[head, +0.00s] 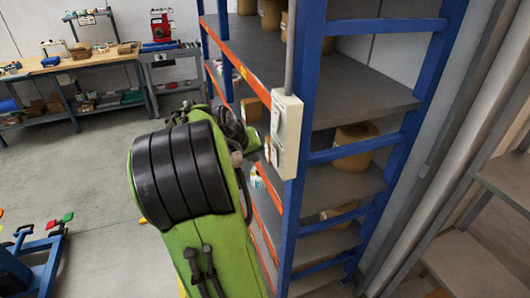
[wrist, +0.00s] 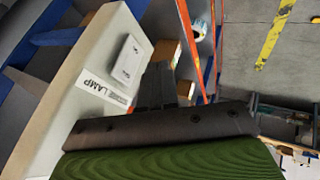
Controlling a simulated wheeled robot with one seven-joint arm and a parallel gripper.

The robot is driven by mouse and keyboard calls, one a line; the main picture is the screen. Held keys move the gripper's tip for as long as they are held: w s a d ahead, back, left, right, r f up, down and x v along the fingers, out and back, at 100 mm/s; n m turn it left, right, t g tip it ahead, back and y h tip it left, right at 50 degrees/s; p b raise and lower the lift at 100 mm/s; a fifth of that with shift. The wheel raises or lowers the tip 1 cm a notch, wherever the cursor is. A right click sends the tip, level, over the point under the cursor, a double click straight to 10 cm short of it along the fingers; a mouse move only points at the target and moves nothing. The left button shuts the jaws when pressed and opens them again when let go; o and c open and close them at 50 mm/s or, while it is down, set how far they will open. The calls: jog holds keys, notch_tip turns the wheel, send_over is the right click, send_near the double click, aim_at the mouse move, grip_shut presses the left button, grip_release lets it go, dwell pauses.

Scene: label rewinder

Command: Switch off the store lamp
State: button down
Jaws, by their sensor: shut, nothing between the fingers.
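A pale switch box (head: 287,135) is fixed to the blue upright of the shelving rack in the head view, with two plates on its left-facing side. In the wrist view the box (wrist: 62,110) fills the left side. It carries a white label reading LAMP (wrist: 98,88) and a pale switch (wrist: 130,58) beside the label. My gripper (wrist: 157,82) is shut and empty, its dark fingers close to the switch's right edge. I cannot tell whether they touch it. In the head view my green arm reaches up to the box's left side. The lamp itself is not identifiable.
The blue rack's upright (head: 307,100) and orange beams (head: 240,65) stand close around my gripper. Brown rolls (head: 354,147) sit on its shelves. A workbench (head: 70,63) stands at the back left. The grey floor (head: 75,165) left of my arm is mostly clear.

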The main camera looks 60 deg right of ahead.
aim_at(272, 148)
jog(key=shift+s+d+r, duration=0.2)
jog(key=shift+s+d, duration=0.4)
jog(key=shift+s, duration=0.05)
jog(key=shift+s+d+r, duration=0.2)
jog(key=shift+s+d, duration=0.35)
jog(key=shift+s, duration=0.05)
jog(key=shift+s+d+r, duration=0.1)
jog(key=shift+s+d, duration=0.2)
jog(key=shift+r+p, duration=0.9)
jog(key=shift+w+f, duration=0.1)
